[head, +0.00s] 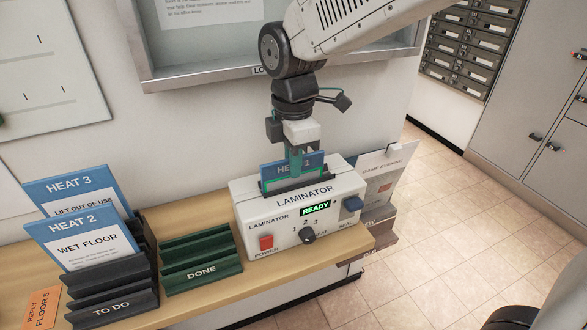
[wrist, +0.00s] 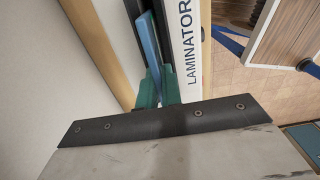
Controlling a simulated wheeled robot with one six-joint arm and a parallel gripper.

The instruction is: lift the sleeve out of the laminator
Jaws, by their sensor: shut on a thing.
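The white laminator (head: 300,212) stands on the wooden shelf, its display lit green with READY. A blue-topped sleeve (head: 271,170), marked HEAT, stands upright in the dark slot on its top; its lower part is hidden. My gripper (head: 296,170) points straight down over the slot, its green fingers shut on the sleeve's blue top edge. In the wrist view the sleeve (wrist: 150,50) shows as a thin blue strip between the two green fingers, beside the laminator's lettered face (wrist: 188,50).
The dark TO DO rack (head: 113,307) at left holds the HEAT 3 sleeve (head: 80,190) and HEAT 2 sleeve (head: 84,240). The green DONE rack (head: 202,272) beside the laminator is empty. A GAME EVENING sign (head: 384,180) stands behind right. A framed board's lower edge (head: 210,78) is behind my arm.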

